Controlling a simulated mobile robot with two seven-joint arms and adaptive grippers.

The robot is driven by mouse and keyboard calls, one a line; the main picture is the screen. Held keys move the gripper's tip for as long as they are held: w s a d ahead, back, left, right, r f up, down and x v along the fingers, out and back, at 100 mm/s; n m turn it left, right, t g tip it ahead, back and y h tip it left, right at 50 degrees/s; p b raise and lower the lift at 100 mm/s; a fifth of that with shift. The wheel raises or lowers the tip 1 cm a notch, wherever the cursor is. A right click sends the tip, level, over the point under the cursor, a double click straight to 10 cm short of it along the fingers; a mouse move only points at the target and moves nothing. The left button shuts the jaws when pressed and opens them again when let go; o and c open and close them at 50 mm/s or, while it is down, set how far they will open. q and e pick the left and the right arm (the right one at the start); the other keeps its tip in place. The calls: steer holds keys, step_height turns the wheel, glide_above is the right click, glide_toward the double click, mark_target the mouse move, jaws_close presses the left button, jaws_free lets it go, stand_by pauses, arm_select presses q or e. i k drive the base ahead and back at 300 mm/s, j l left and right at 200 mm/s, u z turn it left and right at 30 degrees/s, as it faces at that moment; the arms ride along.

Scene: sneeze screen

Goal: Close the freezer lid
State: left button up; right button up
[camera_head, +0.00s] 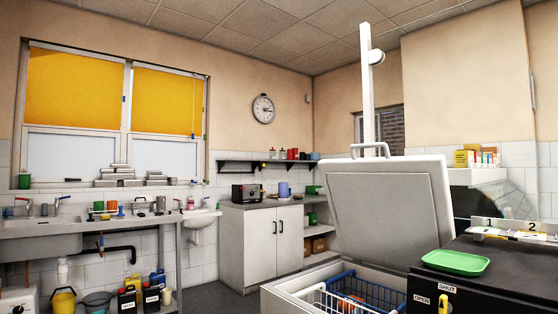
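The chest freezer (282,298) stands at the lower middle right. Its grey-white lid (388,205) is raised and leans back, well open. A metal handle (370,147) sits on the lid's top edge. Inside the freezer are a white wire basket (318,300) and a blue wire basket (372,290), with some orange-brown contents showing. Neither of my grippers shows in the head view, so their state and place are hidden.
A black unit (500,275) with a green tray (455,262) on top stands close at the right. A white post (367,85) rises behind the lid. A white cabinet (262,245) and a sink bench (85,230) line the left. Grey floor shows between.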

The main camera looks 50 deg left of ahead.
mark_target(392, 212)
steer(key=u, duration=1.1)
